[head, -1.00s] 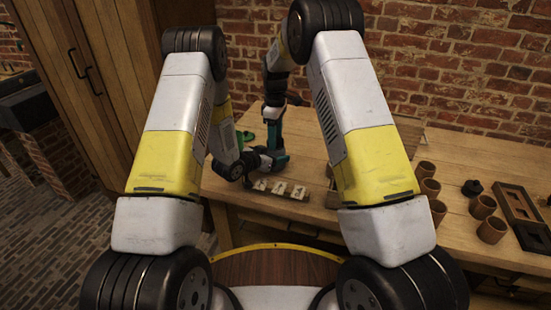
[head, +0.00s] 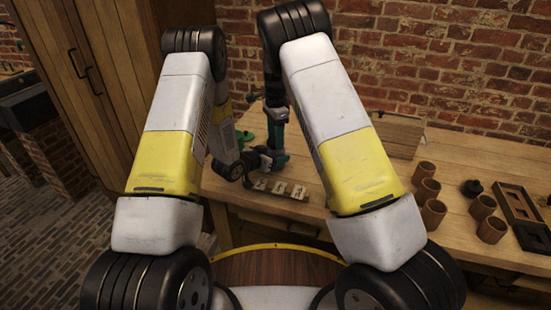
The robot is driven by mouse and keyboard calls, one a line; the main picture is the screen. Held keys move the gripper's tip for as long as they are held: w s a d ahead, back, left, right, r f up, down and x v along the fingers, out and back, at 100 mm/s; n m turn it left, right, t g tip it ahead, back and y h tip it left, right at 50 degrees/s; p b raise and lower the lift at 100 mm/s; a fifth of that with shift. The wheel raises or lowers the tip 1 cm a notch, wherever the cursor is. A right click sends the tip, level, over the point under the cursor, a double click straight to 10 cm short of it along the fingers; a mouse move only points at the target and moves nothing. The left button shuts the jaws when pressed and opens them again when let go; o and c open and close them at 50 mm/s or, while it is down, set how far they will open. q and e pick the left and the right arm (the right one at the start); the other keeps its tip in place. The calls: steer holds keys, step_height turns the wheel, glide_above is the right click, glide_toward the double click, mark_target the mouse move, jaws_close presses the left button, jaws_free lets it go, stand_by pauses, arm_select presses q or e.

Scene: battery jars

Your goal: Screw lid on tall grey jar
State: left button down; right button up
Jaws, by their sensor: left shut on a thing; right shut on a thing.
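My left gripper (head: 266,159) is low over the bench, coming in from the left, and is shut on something. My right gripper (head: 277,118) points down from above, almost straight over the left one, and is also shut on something. A dark upright shape (head: 277,138) shows between them. It looks like part of the tall grey jar, but it is small and mostly hidden by the jaws. The lid cannot be made out in the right jaws. I cannot tell whether lid and jar touch.
A small holder with pale pieces (head: 279,189) lies just in front of the grippers. A green object (head: 243,136) is behind. Right are several brown cups (head: 425,190), a black knob-like piece (head: 472,187), a dark holed rack (head: 524,215) and a wooden box (head: 398,133). The brick wall is close behind.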

steer(key=m, duration=0.4)
steer(key=shift+w+m, duration=0.1)
steer(key=shift+m, duration=0.2)
steer(key=o, duration=1.5)
steer(key=shift+r, duration=2.3)
steer(key=shift+c, duration=0.2)
